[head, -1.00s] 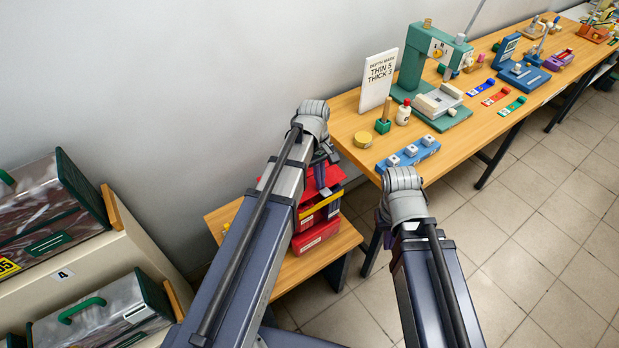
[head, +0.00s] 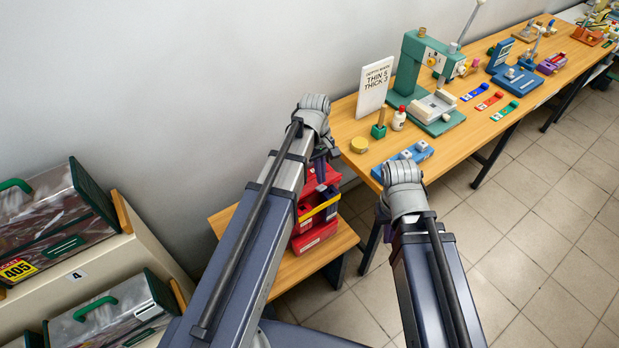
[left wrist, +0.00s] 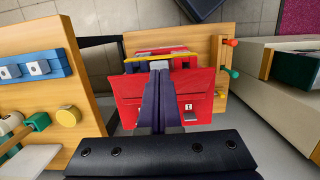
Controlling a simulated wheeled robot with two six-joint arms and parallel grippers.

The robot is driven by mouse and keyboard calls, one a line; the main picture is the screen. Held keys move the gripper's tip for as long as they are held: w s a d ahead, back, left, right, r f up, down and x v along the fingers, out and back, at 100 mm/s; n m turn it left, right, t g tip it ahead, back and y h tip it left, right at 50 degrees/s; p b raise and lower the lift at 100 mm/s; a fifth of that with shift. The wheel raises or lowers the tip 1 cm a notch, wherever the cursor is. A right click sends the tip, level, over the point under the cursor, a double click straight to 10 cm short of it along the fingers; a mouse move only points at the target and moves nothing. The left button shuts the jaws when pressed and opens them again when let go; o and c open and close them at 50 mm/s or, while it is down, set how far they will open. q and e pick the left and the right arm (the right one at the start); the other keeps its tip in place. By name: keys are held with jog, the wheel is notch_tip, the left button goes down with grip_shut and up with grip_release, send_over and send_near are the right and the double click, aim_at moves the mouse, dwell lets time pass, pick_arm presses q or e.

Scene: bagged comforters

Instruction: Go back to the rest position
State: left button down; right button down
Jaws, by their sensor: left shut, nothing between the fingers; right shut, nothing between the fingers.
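My left arm reaches up the middle of the head view, with my left gripper (head: 323,172) hanging from its end in front of a red case. In the left wrist view my left gripper (left wrist: 160,75) has its two dark fingers together, with nothing between them. The red case (left wrist: 205,95) lies beyond the fingers, on a low wooden table. My right arm (head: 405,195) reaches up to the right, its end overlapping the near edge of the workbench. The right gripper's fingers are hidden behind that arm.
A long wooden workbench (head: 462,145) with a teal press (head: 408,70) and small devices runs along the wall. The low table (head: 285,275) carries the red case (head: 318,235). Bagged comforters (head: 48,225) sit on a shelf at left. Tiled floor (head: 540,250) at right is clear.

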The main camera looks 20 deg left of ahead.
pick_arm(q)
jog(key=shift+w+a+r, duration=0.1)
jog(key=shift+w+r, duration=0.05)
jog(key=shift+r, duration=0.25)
jog(key=shift+w+a+f, duration=0.25)
jog(key=shift+w+a, duration=0.05)
jog(key=shift+s+r, duration=0.1)
pick_arm(e)
jog(key=shift+w+a+r, duration=0.2)
jog(key=shift+r, duration=0.1)
